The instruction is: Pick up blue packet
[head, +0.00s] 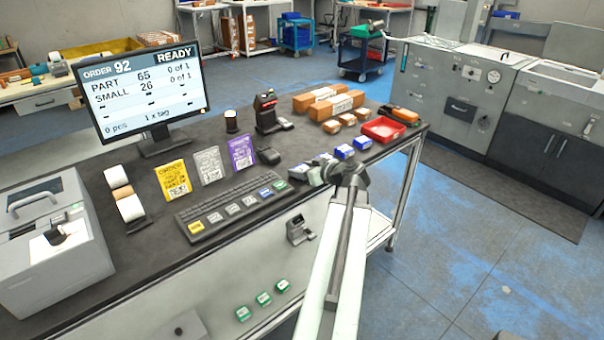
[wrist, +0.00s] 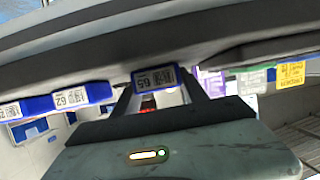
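Several small blue packets with white labels sit in a row on the dark table; in the head view I see one (head: 344,152) and another (head: 361,143) right of my gripper (head: 322,173). In the wrist view, a blue packet marked 65 (wrist: 154,79) lies between the lines of my two fingers. My gripper (wrist: 160,90) is open, with a gap visible on both sides of that packet. I cannot tell how far the fingertips reach past it. Another blue packet marked 62 (wrist: 82,97) lies to its left. In the head view my gripper partly hides the nearest packets.
A red tray (head: 384,130), brown boxes (head: 337,106) and small brown cartons stand behind the packets. A keyboard (head: 232,208) and yellow, white and purple cards (head: 242,152) are to the left. The table's front edge runs just below my gripper.

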